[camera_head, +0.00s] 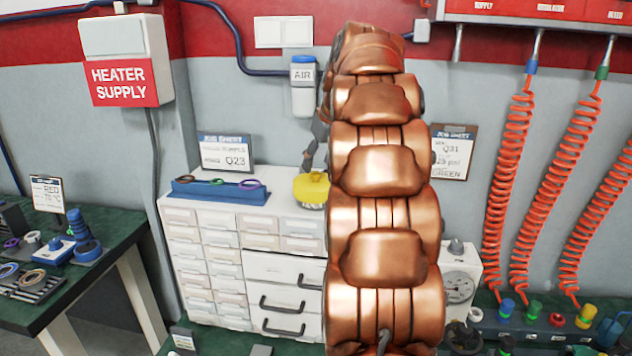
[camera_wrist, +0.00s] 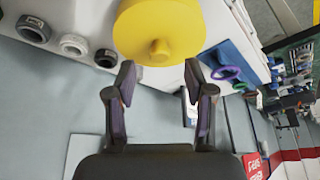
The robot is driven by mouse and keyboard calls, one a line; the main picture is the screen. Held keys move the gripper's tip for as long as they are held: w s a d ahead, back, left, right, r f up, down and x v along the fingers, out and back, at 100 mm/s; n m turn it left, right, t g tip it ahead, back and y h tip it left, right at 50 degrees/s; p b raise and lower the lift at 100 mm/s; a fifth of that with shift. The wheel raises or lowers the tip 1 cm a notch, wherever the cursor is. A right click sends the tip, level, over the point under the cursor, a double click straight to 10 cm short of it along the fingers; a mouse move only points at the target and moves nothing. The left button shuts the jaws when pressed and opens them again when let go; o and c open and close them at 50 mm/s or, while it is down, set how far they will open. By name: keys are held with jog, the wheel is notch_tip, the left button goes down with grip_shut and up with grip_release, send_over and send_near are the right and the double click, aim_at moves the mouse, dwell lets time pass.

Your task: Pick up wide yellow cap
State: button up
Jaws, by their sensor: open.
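The wide yellow cap (camera_head: 312,188) sits on top of the white drawer cabinet (camera_head: 262,210), just left of my copper arm in the head view. In the wrist view the yellow cap (camera_wrist: 160,28) is large at the top centre, with a small knob facing my gripper. My gripper (camera_wrist: 159,72) is open and empty. Its two fingers are spread to either side below the cap in that view, with the cap just beyond the fingertips. In the head view only part of my gripper (camera_head: 310,160) shows, close above the cap; the rest is hidden by my arm.
A blue tray (camera_head: 220,192) with coloured rings lies left of the cap, before a Q23 job sheet (camera_head: 224,152). Several dark and grey rings (camera_wrist: 75,44) lie on the other side in the wrist view. Orange coiled hoses (camera_head: 505,180) hang at right.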

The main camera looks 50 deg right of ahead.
aim_at(316, 172)
jog(key=shift+x, duration=1.6)
jog(key=shift+s, duration=0.1)
jog(key=shift+c, duration=0.3)
grip_shut()
